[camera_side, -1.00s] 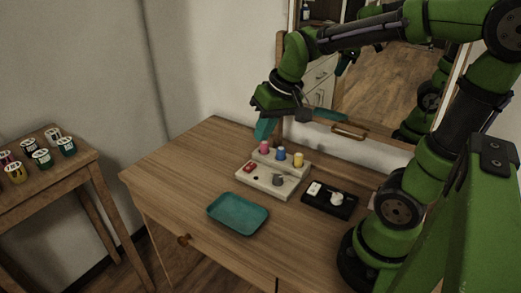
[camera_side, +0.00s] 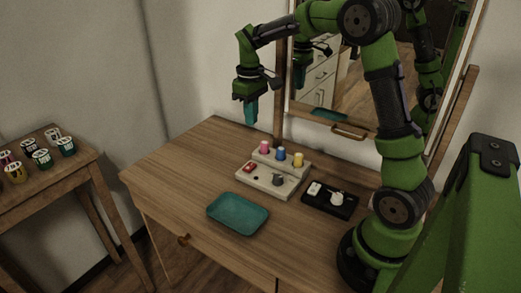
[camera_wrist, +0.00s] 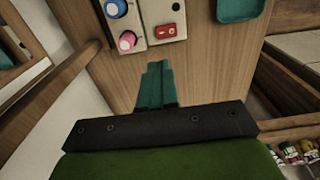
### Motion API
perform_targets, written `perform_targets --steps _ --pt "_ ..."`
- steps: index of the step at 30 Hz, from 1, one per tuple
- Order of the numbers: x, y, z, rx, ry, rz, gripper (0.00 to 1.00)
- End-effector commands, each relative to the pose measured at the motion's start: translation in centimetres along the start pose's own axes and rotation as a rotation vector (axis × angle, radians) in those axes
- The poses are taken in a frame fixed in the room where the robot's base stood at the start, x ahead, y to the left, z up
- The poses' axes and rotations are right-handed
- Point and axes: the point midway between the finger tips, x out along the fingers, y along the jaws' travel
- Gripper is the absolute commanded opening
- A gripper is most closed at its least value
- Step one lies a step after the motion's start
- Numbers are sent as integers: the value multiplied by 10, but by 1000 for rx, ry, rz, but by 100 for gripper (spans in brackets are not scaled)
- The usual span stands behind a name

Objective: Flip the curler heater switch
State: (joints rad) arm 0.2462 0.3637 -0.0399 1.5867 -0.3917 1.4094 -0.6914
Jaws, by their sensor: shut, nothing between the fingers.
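The curler heater is a pale box (camera_side: 262,183) on the wooden table, with pink, blue and yellow curlers (camera_side: 281,154) standing on its raised back step. A red switch (camera_side: 249,168) sits at the left of its lower front face. In the wrist view the red switch (camera_wrist: 166,31) has a small white mark, beside the pink curler (camera_wrist: 127,40). My gripper (camera_side: 251,118) is shut and empty, pointing down above the table, behind and left of the heater. In the wrist view its teal fingers (camera_wrist: 157,68) are together, apart from the switch.
A teal tray (camera_side: 238,214) lies in front of the heater. A black tray (camera_side: 330,201) with small white items is to its right. A mirror (camera_side: 350,70) stands behind. A side table (camera_side: 40,185) with several cups is at far left. The table's left part is clear.

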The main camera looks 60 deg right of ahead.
Motion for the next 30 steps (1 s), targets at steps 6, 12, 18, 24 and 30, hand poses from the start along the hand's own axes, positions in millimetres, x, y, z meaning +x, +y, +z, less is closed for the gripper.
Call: perform_targets --steps 6,12,18,24,30 --pt "5 0 0 1 -2 -1 0" --pt "35 0 1 2 -5 -2 0" --pt "79 0 1 2 -4 -2 0" --pt "116 0 1 3 -3 -2 0" --pt "136 0 0 2 -1 -1 0"
